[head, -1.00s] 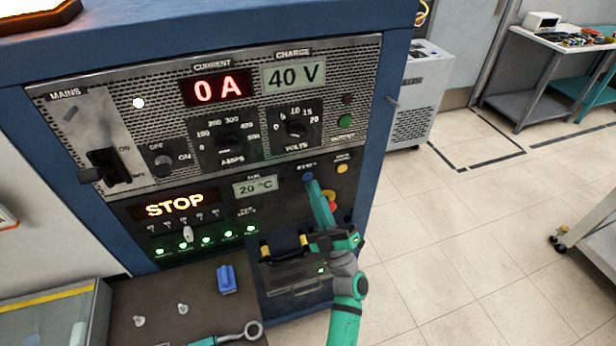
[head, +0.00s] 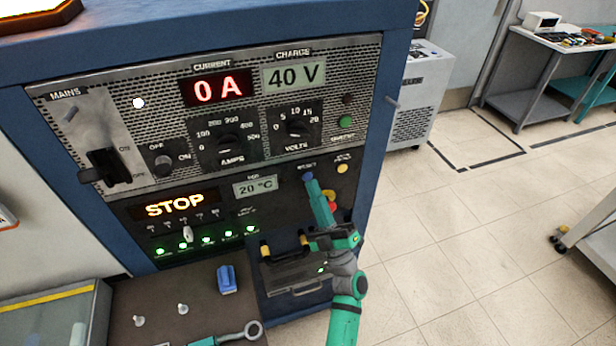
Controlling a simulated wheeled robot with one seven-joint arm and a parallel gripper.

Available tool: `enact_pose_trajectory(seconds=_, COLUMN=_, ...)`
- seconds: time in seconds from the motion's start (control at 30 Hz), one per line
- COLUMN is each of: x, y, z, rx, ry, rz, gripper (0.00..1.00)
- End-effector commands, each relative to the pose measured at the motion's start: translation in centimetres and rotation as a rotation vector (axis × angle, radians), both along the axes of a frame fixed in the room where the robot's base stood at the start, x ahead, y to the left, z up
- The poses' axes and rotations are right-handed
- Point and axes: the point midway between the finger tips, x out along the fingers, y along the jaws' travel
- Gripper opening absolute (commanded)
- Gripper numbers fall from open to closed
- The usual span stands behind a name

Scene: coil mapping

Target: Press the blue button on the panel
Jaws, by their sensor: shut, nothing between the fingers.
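The panel (head: 287,218) is the dark lower face of a blue cabinet. The blue button (head: 308,176) sits on it below the charge knob, under a small label that seems to read RESET. My gripper (head: 310,184) is shut and empty. Its tip is at the blue button and overlaps its lower edge in the picture. Whether the tip touches the button or how far it is pressed I cannot tell. My green and grey arm reaches up from the bottom right and hides part of the panel.
A red and yellow button (head: 330,199) is right beside my gripper, partly hidden. A yellow button (head: 342,168) is to the upper right. The display reads STOP (head: 175,205). A bench (head: 185,285) with a blue block (head: 227,279) stands below. Open floor lies right.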

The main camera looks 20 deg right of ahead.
Motion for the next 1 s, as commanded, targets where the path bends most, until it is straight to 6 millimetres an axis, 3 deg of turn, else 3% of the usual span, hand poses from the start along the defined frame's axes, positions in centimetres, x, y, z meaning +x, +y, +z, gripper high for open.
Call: enact_pose_trajectory(seconds=1.0, x=1.04, y=0.07, z=0.01, rx=0.001, ry=0.0, rz=0.001, gripper=0.0)
